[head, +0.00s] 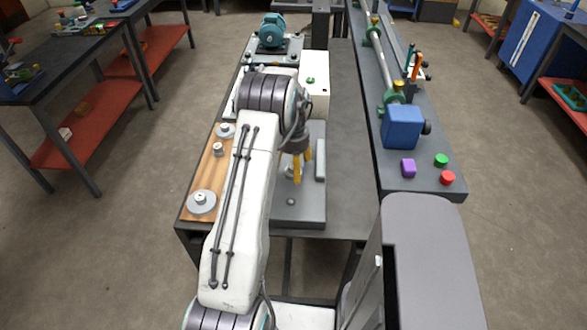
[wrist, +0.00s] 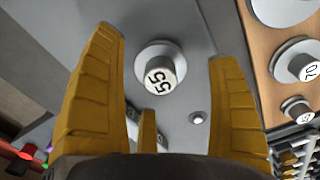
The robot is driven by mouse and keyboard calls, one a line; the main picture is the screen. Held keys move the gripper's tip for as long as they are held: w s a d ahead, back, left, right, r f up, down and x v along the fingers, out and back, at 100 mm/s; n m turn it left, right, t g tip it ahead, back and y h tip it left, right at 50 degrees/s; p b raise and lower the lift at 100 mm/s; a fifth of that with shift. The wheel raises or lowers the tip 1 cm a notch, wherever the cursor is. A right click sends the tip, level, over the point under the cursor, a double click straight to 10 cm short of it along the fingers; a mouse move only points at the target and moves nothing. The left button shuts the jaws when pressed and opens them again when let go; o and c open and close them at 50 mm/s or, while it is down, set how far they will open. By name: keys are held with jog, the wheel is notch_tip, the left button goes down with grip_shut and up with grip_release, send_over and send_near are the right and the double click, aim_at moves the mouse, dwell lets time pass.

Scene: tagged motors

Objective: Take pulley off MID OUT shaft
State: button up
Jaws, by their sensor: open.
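My gripper (head: 302,178) hangs over the grey plate (head: 305,214) with its yellow fingers pointing down. In the wrist view my gripper (wrist: 166,50) is open and empty, its fingers spread on either side of a round grey piece with a white end marked 55 (wrist: 160,73). This piece has a wider pale flange at its base and lies between the fingers, apart from both. In the head view it is partly hidden by the fingers. No MID OUT label is readable, so I cannot tell which shaft bears that name.
A wooden board (head: 196,180) left of the plate holds several grey discs, one marked 70 (wrist: 310,70). A small stud (wrist: 198,117) stands near the right finger. A white box (head: 314,88) and teal motor (head: 271,30) stand behind. A second bench with a blue block (head: 402,128) is right.

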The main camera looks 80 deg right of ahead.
jog(key=shift+f, duration=0.75)
jog(key=shift+c, duration=0.3)
jog(key=c, duration=1.3)
